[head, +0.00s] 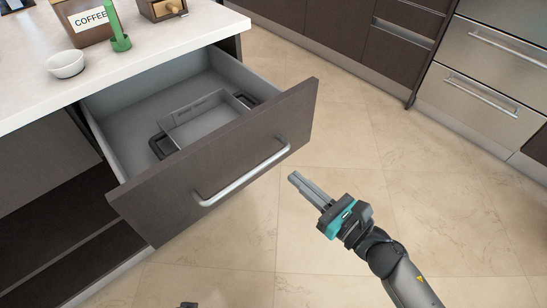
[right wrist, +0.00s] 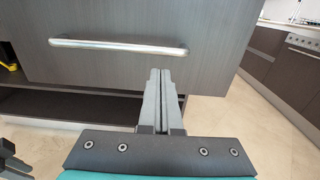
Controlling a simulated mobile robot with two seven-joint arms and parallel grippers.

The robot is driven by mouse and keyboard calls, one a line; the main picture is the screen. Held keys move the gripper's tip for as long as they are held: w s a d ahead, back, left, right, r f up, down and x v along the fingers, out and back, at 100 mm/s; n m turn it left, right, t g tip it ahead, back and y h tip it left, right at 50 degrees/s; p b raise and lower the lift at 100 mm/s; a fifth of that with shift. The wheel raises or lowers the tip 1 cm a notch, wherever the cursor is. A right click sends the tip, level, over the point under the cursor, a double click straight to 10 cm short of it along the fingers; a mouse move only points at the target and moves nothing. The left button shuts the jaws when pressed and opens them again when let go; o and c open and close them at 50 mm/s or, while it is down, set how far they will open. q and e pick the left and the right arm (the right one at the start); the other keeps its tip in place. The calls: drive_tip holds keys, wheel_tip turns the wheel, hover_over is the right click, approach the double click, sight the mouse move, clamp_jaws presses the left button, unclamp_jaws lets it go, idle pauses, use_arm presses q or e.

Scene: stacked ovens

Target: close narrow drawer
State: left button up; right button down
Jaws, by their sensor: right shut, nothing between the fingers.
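The drawer (head: 225,150) stands pulled out from under the white counter, with a dark brown front and a silver bar handle (head: 243,176). Its front and handle (right wrist: 118,46) also show in the right wrist view. Inside lies a grey box-like container (head: 205,118) with dark handles. My right gripper (head: 296,179) is shut and empty, in front of the drawer front and a little right of the handle, apart from it in the head view. In the right wrist view its fingertips (right wrist: 160,72) are below the handle's right part. A small dark tip, perhaps my left gripper, shows at the bottom edge.
The counter (head: 150,55) holds a white bowl (head: 65,64), a coffee box (head: 85,22), a green item (head: 118,35) and a wooden grinder (head: 162,8). Open dark shelves (head: 50,215) lie below left. Other cabinets (head: 490,80) stand at the right. The tiled floor between is clear.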

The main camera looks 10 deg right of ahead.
sight(264, 150)
drive_tip(key=x, duration=0.7)
drive_tip(key=shift+w+a, duration=0.2)
drive_tip(key=shift+w, duration=0.1)
drive_tip(key=shift+w+a, duration=0.25)
drive_tip(key=shift+w, duration=0.15)
use_arm(q)
drive_tip(key=shift+w+d+r, duration=0.2)
drive_tip(key=shift+w+r, duration=0.05)
drive_tip(key=shift+r, duration=0.2)
use_arm(e)
drive_tip(key=shift+w, duration=0.1)
